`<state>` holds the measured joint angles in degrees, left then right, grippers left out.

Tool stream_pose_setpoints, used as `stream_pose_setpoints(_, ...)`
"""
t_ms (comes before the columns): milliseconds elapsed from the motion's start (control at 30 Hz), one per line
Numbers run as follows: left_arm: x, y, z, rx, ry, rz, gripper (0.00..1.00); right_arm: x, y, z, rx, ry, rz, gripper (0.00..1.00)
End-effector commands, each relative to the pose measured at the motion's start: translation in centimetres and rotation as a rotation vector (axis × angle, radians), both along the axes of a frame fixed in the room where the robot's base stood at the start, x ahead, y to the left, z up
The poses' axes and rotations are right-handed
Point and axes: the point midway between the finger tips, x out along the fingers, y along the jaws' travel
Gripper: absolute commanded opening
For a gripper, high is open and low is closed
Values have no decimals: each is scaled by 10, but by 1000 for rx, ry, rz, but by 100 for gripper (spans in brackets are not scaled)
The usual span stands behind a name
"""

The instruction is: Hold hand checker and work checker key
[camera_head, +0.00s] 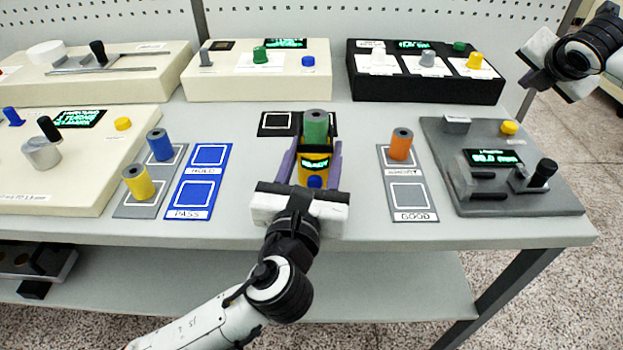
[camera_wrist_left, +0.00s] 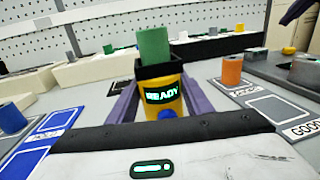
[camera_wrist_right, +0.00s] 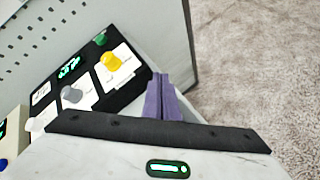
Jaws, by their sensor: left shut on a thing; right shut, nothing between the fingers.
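The hand checker (camera_head: 316,163) is a yellow body with a black top, a lit READY display and a blue key (camera_head: 315,182) low on its front. A green spindle (camera_head: 316,125) stands upright in its top. My left gripper (camera_head: 312,158) is shut on the hand checker, one purple finger on each side. My right gripper (camera_wrist_right: 163,97) is shut and empty, high at the right, away from the checker.
Blue (camera_head: 160,145) and yellow (camera_head: 138,183) spindles stand on a grey pad at left, beside blue HOLD and PASS squares (camera_head: 200,180). An orange spindle (camera_head: 401,145) stands above the GOOD square (camera_head: 409,197). A grey gauge station (camera_head: 520,205) is at right; boxed stations line the back.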

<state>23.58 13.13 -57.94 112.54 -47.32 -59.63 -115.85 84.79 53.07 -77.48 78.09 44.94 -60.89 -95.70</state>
Motion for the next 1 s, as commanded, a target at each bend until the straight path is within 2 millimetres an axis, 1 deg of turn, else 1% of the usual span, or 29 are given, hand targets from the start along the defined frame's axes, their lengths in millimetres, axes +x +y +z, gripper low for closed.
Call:
stream_pose_setpoints(33,0,1,-7,5,14,2,13,1,54,6,25,31,55,0)
stream_pose_setpoints(67,0,1,-7,5,14,2,13,-1,81,8,37,54,82,0)
stream_pose_setpoints(100,0,1,-7,5,14,2,13,-7,115,11,48,87,116,0)
stream_pose_setpoints(167,0,1,-7,5,13,3,13,-20,168,17,55,139,175,0)
stream_pose_setpoints(200,0,1,-7,5,13,3,13,-32,202,21,53,176,215,0)
stream_pose_setpoints(267,0,1,-7,5,13,3,13,-55,250,27,38,235,277,0)
stream_pose_setpoints(300,0,1,-7,5,13,3,13,-73,281,31,18,275,322,0)
stream_pose_setpoints(367,0,1,-7,5,13,3,13,-105,322,37,-24,334,385,0)
stream_pose_setpoints(400,0,1,-7,5,13,3,13,-127,345,40,-59,372,426,0)
stream_pose_setpoints(467,0,1,-7,5,13,4,13,-159,373,42,-110,431,484,0)
stream_pose_setpoints(500,0,1,-7,6,13,4,13,-179,390,42,-132,482,531,0)
stream_pose_setpoints(600,0,1,-7,6,13,4,13,-216,418,38,-152,597,632,0)
stream_pose_setpoints(733,0,2,-7,6,13,5,13,-247,437,35,-166,689,715,0)
stream_pose_setpoints(833,0,2,-7,6,13,5,13,-257,443,35,-171,721,745,0)
stream_pose_setpoints(1000,0,2,-7,6,13,5,13,-260,445,34,-171,731,753,0)
